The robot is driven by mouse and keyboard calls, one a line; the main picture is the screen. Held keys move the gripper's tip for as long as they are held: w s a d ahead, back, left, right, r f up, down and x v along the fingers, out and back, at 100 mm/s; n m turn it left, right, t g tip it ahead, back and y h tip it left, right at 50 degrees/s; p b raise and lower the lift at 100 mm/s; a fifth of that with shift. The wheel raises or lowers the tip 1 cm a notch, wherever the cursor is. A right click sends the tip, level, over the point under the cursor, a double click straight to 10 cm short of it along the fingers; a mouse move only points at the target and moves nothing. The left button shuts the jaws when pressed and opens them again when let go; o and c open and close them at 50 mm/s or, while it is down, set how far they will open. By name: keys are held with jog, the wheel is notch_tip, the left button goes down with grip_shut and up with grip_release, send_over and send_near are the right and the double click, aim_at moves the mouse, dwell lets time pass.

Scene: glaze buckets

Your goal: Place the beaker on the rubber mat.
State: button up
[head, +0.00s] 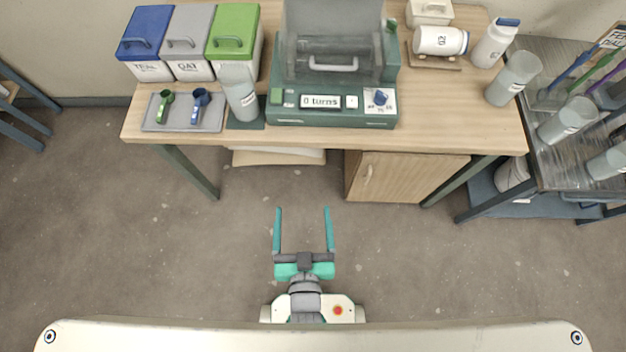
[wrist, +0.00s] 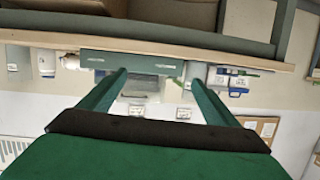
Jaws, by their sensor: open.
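A grey translucent beaker-like cup (head: 241,98) with a white label stands on the table left of the green machine. A small dark green mat (head: 246,124) shows under it, at the front edge. A similar cup (head: 513,78) stands at the table's right end, and others (head: 567,121) are on the rack at the right. I cannot tell from looks alone which one is the task's beaker. My gripper (head: 302,210) is open and empty, over the floor in front of the table, apart from everything. Its fingers also show in the wrist view (wrist: 158,82).
The green machine (head: 333,108) fills the table's middle. Lidded blue, grey and green bins (head: 187,70) stand behind a grey tray (head: 158,124) with two scoops. White bottles (head: 440,40) are at back right. The table front right of the machine is clear. A cabinet (head: 400,176) is below.

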jog(key=d+v, duration=0.2)
jog(key=v, duration=0.7)
jog(key=shift+r+h, duration=0.25)
jog(key=shift+h, duration=0.15)
jog(key=shift+w, duration=0.1)
dwell(0.5)
